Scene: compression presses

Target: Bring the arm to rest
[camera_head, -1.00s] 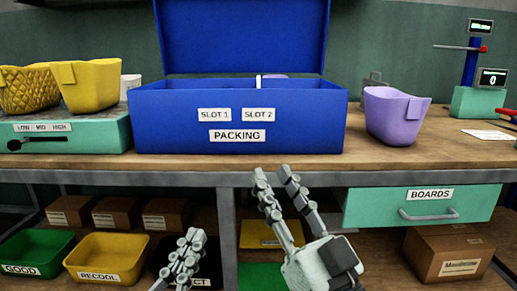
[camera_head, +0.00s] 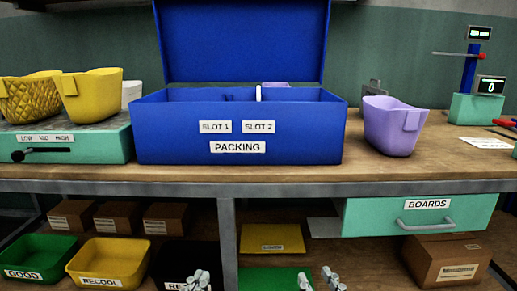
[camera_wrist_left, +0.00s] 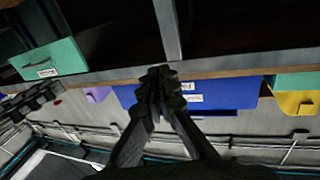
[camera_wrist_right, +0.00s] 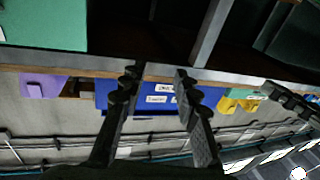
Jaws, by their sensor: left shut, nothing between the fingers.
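My left gripper (camera_head: 197,281) shows at the bottom of the head view, in front of the lower shelf. It is shut and empty, its fingertips together in the left wrist view (camera_wrist_left: 160,78). My right gripper (camera_head: 318,280) is at the bottom edge of the head view, right of the left one. Its fingers are apart with nothing between them in the right wrist view (camera_wrist_right: 156,80). Both grippers are below the bench top and clear of it. Only the fingertips show in the head view.
A blue packing box (camera_head: 180,148) with its lid up stands on the bench (camera_head: 300,177). A purple bin (camera_head: 392,128) stands right of it, yellow bins (camera_head: 94,95) left. A green drawer (camera_head: 375,219) hangs under the bench. Labelled trays (camera_head: 110,256) and cardboard boxes (camera_head: 445,262) sit below.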

